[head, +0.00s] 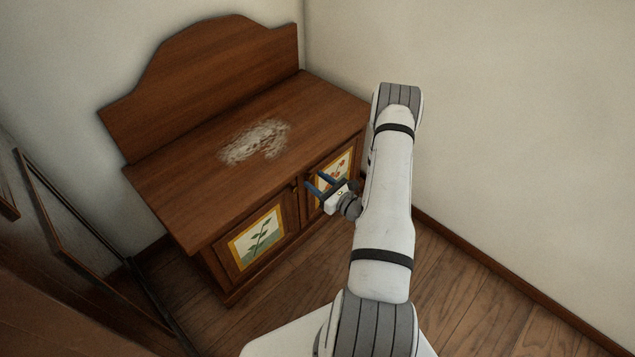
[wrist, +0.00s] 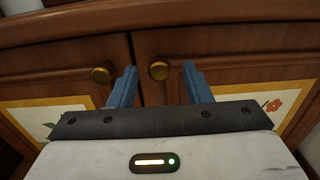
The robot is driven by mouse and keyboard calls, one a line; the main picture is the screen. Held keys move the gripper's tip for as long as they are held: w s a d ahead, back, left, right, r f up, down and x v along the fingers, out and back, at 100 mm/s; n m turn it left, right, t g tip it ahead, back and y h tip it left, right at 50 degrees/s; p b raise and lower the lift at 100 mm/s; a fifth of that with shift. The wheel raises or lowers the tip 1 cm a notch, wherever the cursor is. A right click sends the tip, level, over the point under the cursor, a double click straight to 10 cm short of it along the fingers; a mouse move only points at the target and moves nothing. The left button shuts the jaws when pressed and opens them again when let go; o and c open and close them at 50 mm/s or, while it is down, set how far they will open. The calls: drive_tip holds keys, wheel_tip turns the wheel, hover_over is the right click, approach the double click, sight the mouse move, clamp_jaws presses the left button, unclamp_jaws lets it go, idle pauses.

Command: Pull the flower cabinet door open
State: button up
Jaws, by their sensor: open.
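The wooden cabinet (head: 190,204) stands in the corner with two front doors. The right door carries a panel with a red flower (head: 340,168); the flower also shows at the right in the wrist view (wrist: 272,105). This flower door (wrist: 225,60) is shut. Its round brass knob (wrist: 159,70) is near the seam between the doors. My gripper (head: 315,184) is open in front of the flower door. In the wrist view, its blue fingers (wrist: 160,84) point at the door, with the knob between them, apart from both fingers. Whether the fingertips reach past the knob I cannot tell.
The left door has a green leaf panel (head: 257,237) and its own brass knob (wrist: 101,74), just left of my left finger. The cabinet top (head: 200,180) overhangs the doors. A wall stands close on the right. Wooden floor (head: 470,280) is free at the front right.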

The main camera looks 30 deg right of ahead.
drive_tip(key=shift+w+a, duration=0.15)
drive_tip(key=shift+w, duration=0.3)
drive_tip(key=shift+c, duration=0.5)
